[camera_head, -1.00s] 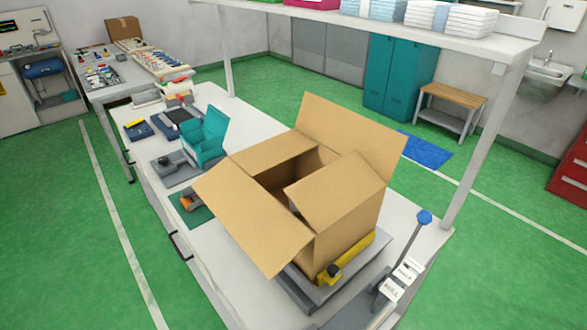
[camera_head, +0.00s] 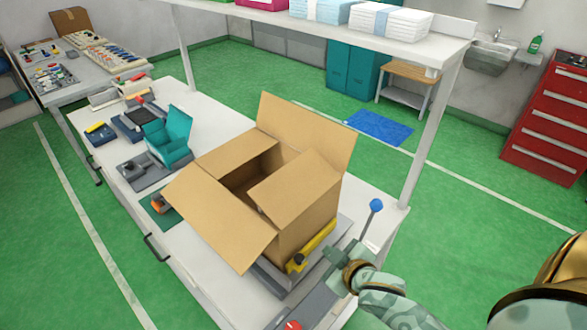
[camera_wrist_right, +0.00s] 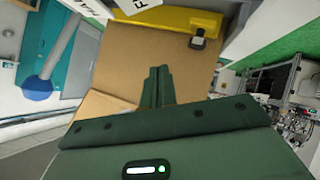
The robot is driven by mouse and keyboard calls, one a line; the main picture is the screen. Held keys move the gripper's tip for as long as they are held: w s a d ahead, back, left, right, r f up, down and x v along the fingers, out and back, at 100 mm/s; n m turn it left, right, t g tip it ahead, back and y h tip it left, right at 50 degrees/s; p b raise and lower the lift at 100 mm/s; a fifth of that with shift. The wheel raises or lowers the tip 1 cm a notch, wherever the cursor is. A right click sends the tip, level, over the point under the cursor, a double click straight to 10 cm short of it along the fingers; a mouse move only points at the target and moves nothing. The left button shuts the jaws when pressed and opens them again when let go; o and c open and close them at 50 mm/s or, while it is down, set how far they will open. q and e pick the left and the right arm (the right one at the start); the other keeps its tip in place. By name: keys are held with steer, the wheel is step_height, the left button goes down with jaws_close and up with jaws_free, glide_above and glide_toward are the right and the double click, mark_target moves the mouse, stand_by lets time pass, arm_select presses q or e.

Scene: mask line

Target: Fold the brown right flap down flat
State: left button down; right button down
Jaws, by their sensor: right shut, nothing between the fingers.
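An open brown cardboard box (camera_head: 305,228) stands on the bench. Its right flap (camera_head: 308,135) stands up and leans outward at the back right. The left flap (camera_head: 220,217) sticks out toward the front left. Two shorter flaps, one at the back (camera_head: 235,150) and one at the front right (camera_head: 295,187), lie inward over part of the opening. My right gripper (camera_head: 345,255) is shut and empty, in front of the box's right side, apart from the right flap. In the right wrist view its closed fingers (camera_wrist_right: 157,85) point at the brown cardboard. My left gripper is not in view.
A lever with a blue knob (camera_head: 376,205) stands right of the box, near my right gripper. A yellow part with a black knob (camera_head: 312,248) sits at the box's base. A shelf post (camera_head: 430,140) rises behind. A teal bin (camera_head: 168,138) stands left.

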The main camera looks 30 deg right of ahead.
steer(key=w+r+t+y, duration=0.1)
steer(key=r, duration=0.1)
steer(key=w+d+r+t+y, duration=0.1)
steer(key=w+r, duration=0.1)
steer(key=w+r+m+t+y, duration=0.1)
steer(key=w+t, duration=0.1)
steer(key=shift+w+d+r, duration=0.2)
steer(key=shift+w+r, duration=0.05)
steer(key=shift+r, duration=0.15)
step_height(320, 180, up, 9)
steer(key=t+y+p, duration=0.1)
steer(key=t+y, duration=0.2)
steer(key=y, duration=0.1)
glide_above(293, 179)
steer(key=s, duration=0.2)
steer(key=shift+w+d+m, duration=0.15)
steer(key=shift+d+m, duration=0.15)
steer(key=shift+d, duration=0.05)
steer(key=shift+w+a+f+b, duration=0.1)
steer(key=shift+w+f+b, duration=0.15)
steer(key=shift+f, duration=0.35)
steer(key=shift+w+a+f+b, duration=0.1)
steer(key=shift+w+f, duration=0.2)
steer(key=shift+f, duration=0.3)
steer(key=shift+w+a+f, duration=0.1)
steer(key=shift+w+f, duration=0.15)
steer(key=shift+f, duration=0.45)
